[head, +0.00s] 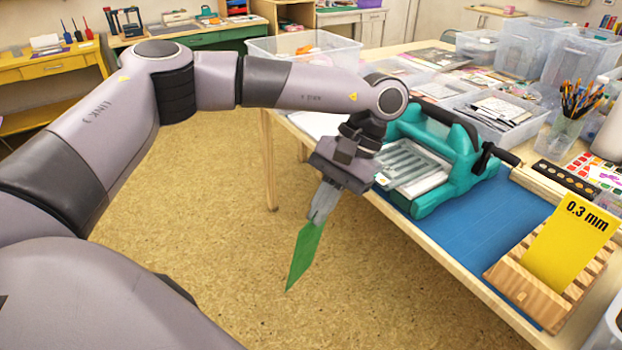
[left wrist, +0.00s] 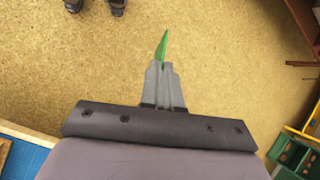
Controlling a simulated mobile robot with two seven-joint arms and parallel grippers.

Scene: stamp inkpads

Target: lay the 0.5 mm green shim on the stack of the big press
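My left gripper (head: 322,207) is shut on a green shim (head: 304,254), which hangs point-down over the floor, off the table's front edge. In the left wrist view the green shim (left wrist: 162,47) sticks out from between the fingertips (left wrist: 163,68), seen nearly edge-on. No thickness label on it is readable. The teal big press (head: 449,160) stands on the table behind and to the right of the gripper. A grey slatted plate (head: 408,162) lies on its bed, partly hidden by my arm. My right gripper is not in view.
A wooden slotted rack (head: 512,284) at the front right holds a yellow shim (head: 570,243) marked 0.3 mm. A blue mat (head: 480,236) lies bare between press and rack. Clear bins (head: 500,118) and a pencil cup (head: 565,135) stand behind.

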